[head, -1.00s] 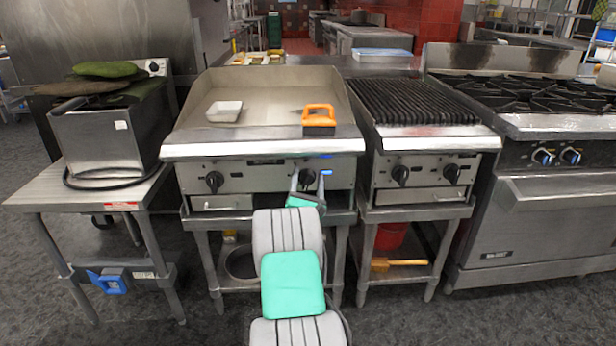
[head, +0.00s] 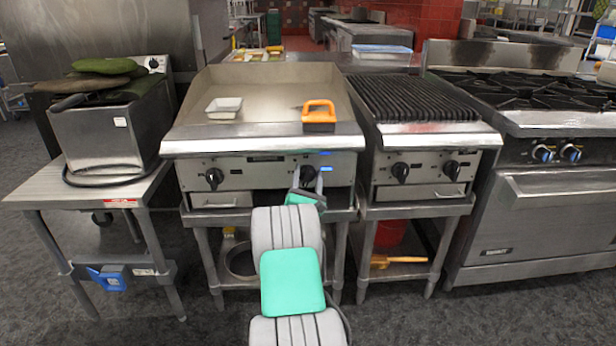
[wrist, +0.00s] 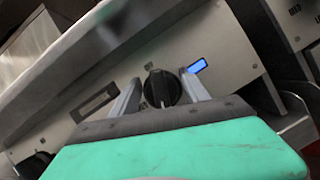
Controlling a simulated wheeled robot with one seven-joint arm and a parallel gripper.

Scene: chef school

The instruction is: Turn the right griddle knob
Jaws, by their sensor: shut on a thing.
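The griddle (head: 270,90) stands left of the ridged grill, with a steel front panel. Its right knob (head: 307,174) is black and sits near a small blue light on the panel. My gripper (head: 309,179) is at this knob, one finger on each side, shut on it. In the wrist view the black knob (wrist: 162,88) shows between the two grey fingers of my gripper (wrist: 160,78); exact contact is hard to see. The left griddle knob (head: 214,177) is away to the left, untouched.
A white dish (head: 224,107) and an orange-handled tool (head: 319,112) lie on the griddle. The ridged grill (head: 410,100) with its own two knobs stands close on the right. A fryer (head: 105,135) sits on a stand at left. The floor in front is open.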

